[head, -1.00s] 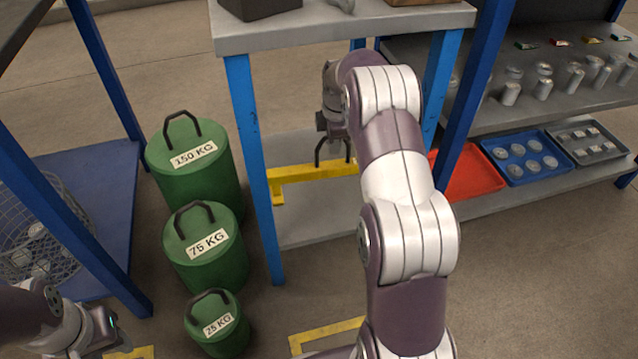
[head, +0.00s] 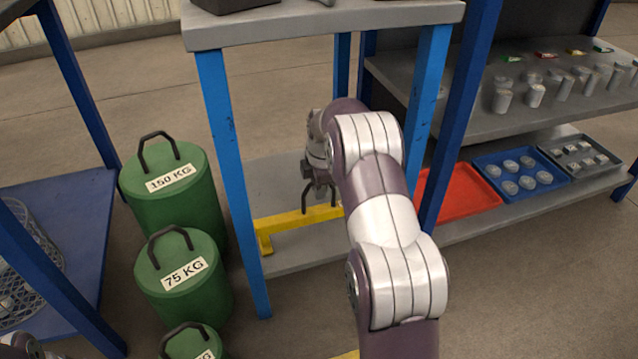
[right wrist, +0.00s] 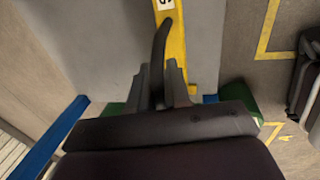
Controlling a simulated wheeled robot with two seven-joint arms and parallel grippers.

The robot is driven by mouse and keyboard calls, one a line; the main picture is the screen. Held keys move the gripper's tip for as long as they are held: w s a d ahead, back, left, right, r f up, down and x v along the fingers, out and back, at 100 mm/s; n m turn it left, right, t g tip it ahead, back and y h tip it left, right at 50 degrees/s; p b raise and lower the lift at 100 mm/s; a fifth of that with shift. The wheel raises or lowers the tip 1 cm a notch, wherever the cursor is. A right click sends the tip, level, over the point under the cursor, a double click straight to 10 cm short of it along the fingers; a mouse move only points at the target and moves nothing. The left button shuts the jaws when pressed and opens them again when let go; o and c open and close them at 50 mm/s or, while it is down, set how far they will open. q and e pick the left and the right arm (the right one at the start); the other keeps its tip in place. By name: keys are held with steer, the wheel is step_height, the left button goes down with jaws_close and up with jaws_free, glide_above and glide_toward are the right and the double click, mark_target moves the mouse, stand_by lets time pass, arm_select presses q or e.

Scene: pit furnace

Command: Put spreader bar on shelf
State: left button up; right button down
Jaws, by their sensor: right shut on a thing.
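The yellow spreader bar (head: 290,222) shows in the head view at the lower shelf (head: 300,254) of the grey-topped, blue-legged table. Its left end has a short foot close above the shelf; I cannot tell whether it touches. My arm hides its right end. My right gripper (head: 318,192) is above the bar, shut on its black handle. In the right wrist view the gripper's fingers (right wrist: 163,88) are on both sides of the black handle (right wrist: 160,48), with the yellow bar (right wrist: 178,62) beneath. My left gripper is out of view.
Green weights marked 150 KG (head: 175,200) and 75 KG (head: 183,280) stand left of the table, with a smaller one (head: 195,345) below. Blue legs (head: 232,190) frame the shelf. A red tray (head: 465,195) and a blue tray (head: 518,172) lie on the rack at right.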

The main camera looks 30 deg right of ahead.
steer(key=c, duration=1.1)
jaws_free()
steer(key=shift+r, duration=0.2)
step_height(320, 180, up, 12)
steer(key=s+f+p, duration=0.1)
steer(key=s+p, duration=0.1)
steer(key=p, duration=0.5)
steer(key=s+a+f+m, duration=0.2)
steer(key=s+a+m, duration=1.3)
steer(key=s+a, duration=0.6)
steer(key=shift+g, duration=0.4)
steer(key=r+p, duration=1.6)
steer(key=s+d+r+p, duration=0.1)
steer(key=r+p, duration=1.5)
steer(key=r, duration=0.1)
steer(key=s+r+p, duration=0.1)
steer(key=r+p, duration=1.5)
steer(key=p, duration=0.1)
steer(key=shift+s+d+r, duration=0.15)
steer(key=shift+d+r, duration=0.15)
steer(key=shift+d, duration=0.05)
